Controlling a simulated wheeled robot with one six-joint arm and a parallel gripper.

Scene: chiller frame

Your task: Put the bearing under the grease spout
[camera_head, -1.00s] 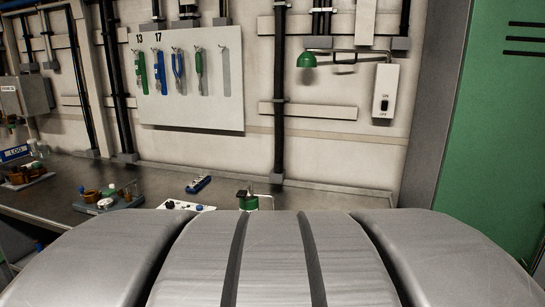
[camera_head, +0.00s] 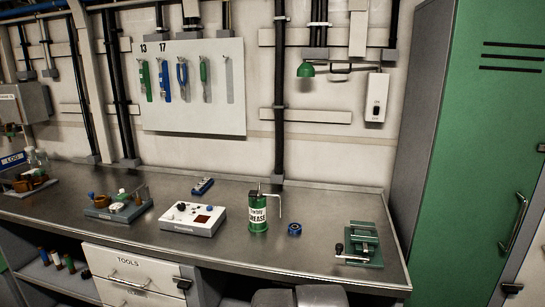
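A small blue ring, which looks like the bearing (camera_head: 294,229), lies on the workbench right of the grease can. The grease can (camera_head: 258,212) is green and white with a dark top and stands upright. Its thin grease spout (camera_head: 279,205) reaches out to the right and bends down. In the picture the ring lies a little to the right of and below the spout's tip. I cannot tell the exact gap in depth. My gripper is not in view; only a grey part of my own body shows at the bottom edge.
A green vise (camera_head: 362,245) stands on the workbench (camera_head: 320,262) at the right. A white control box (camera_head: 193,217), a blue tool (camera_head: 202,186) and a tray of small parts (camera_head: 118,214) are to the left. A green locker (camera_head: 470,130) stands beyond the right end.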

